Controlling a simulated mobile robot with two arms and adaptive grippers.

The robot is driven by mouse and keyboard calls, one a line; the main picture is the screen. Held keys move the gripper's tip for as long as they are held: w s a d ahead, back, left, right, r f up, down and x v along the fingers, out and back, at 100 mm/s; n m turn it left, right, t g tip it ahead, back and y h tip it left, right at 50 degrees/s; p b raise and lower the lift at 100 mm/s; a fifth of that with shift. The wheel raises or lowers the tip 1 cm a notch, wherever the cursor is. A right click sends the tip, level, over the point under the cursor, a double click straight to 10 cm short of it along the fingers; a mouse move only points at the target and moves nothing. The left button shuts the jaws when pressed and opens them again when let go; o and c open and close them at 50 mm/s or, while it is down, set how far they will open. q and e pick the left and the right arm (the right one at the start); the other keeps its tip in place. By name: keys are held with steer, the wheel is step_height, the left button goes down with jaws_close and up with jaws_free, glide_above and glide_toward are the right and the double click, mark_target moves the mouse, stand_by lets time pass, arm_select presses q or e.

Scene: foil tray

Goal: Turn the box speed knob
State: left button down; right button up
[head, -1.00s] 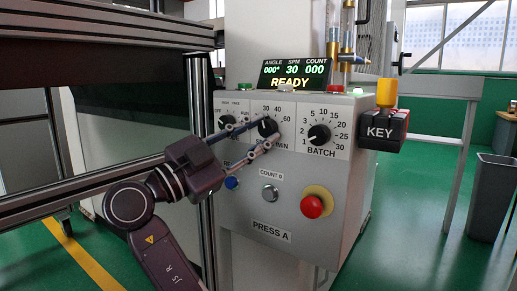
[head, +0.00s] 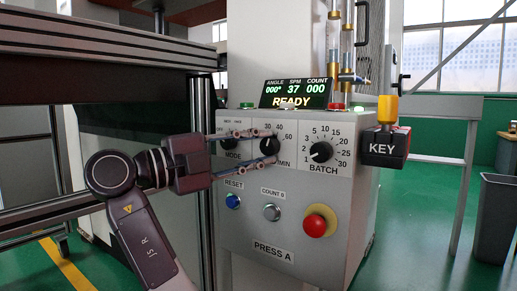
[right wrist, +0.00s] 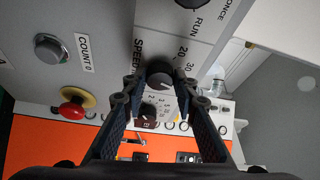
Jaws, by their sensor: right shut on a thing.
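The speed knob (head: 269,147) is a round black dial on the front of the grey press control box (head: 245,235), between the mode and batch dials. It also shows in the right wrist view (right wrist: 160,76), beside the partly hidden SPEED label. My right gripper (head: 271,147) reaches in from the left, with one finger above and one below the knob, shut on it. In the right wrist view its two fingertips (right wrist: 161,86) lie on either side of the knob. The display (head: 296,94) reads SPM 37 and READY. My left gripper is not in view.
The batch dial (head: 321,152) is right of the speed knob. Below are a blue reset button (head: 233,201), a grey count button (head: 271,212) and a red mushroom button (head: 316,225). A key block (head: 385,146) juts from the box's right side. A metal post (head: 201,180) stands left.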

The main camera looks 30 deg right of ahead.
stand_by(0.3)
steer(key=shift+f, duration=0.1)
steer(key=o, duration=1.2)
steer(key=shift+c, duration=0.2)
steer(key=a, duration=0.7)
steer(key=shift+a+f, duration=0.2)
steer(key=shift+a, duration=0.05)
